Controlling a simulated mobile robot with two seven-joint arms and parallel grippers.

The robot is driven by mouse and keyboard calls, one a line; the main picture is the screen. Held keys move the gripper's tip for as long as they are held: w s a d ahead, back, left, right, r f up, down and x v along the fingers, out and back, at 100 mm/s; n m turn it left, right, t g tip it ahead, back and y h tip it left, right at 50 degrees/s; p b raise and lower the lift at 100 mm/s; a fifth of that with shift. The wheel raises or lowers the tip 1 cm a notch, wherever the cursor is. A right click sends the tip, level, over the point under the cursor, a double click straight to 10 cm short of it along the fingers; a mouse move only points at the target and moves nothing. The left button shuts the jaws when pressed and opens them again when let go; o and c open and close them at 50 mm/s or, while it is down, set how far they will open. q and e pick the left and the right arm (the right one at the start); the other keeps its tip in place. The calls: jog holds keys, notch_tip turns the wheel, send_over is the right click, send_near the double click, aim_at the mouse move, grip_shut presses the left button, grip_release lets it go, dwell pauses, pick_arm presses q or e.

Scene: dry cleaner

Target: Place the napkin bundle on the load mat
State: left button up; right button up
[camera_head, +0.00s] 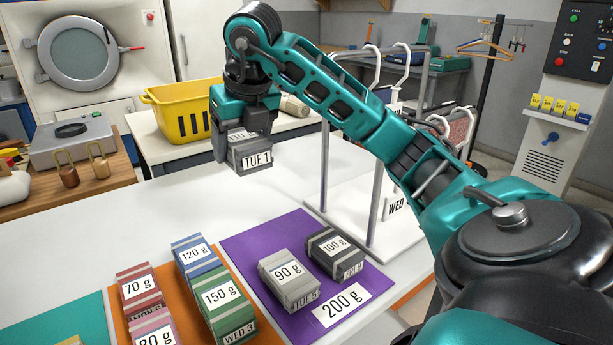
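My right gripper (240,132) is shut on a grey napkin bundle (254,158) marked "110 g" and "TUE 1". It holds the bundle above the white table, behind the mats. A purple mat (252,243) with a "200 g" label lies at the middle right. On it sit a light grey 90 g bundle (289,279) and a dark grey 100 g bundle (336,254). An orange mat (262,318) bears red, pink, blue and green bundles (220,300). A teal mat (60,325) is at lower left. Which mat is the load mat is not marked. My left gripper is out of view.
A white stand (375,215) with upright posts and a "WED" label is right of the purple mat, close to my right arm. A yellow basket (183,112) stands behind the bundle. Two brass weights (82,165) and a scale are at left. The purple mat's left rear part is bare.

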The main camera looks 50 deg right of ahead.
jog(key=shift+s+d+f, duration=0.1)
jog(key=shift+d+f, duration=0.1)
jog(key=shift+f, duration=0.05)
jog(key=b, duration=0.4)
send_over(252, 244)
jog(key=s, duration=0.1)
jog(key=f, duration=1.4)
jog(key=shift+s+a+f, duration=0.15)
jog(key=shift+a+f, duration=0.05)
jog(key=shift+f, duration=0.2)
notch_tip(252, 244, down, 4)
jog(key=shift+f+b, duration=0.2)
jog(key=shift+b, duration=0.4)
jog(key=shift+f, duration=0.2)
jog(key=shift+f, duration=0.15)
jog(key=o, duration=1.1)
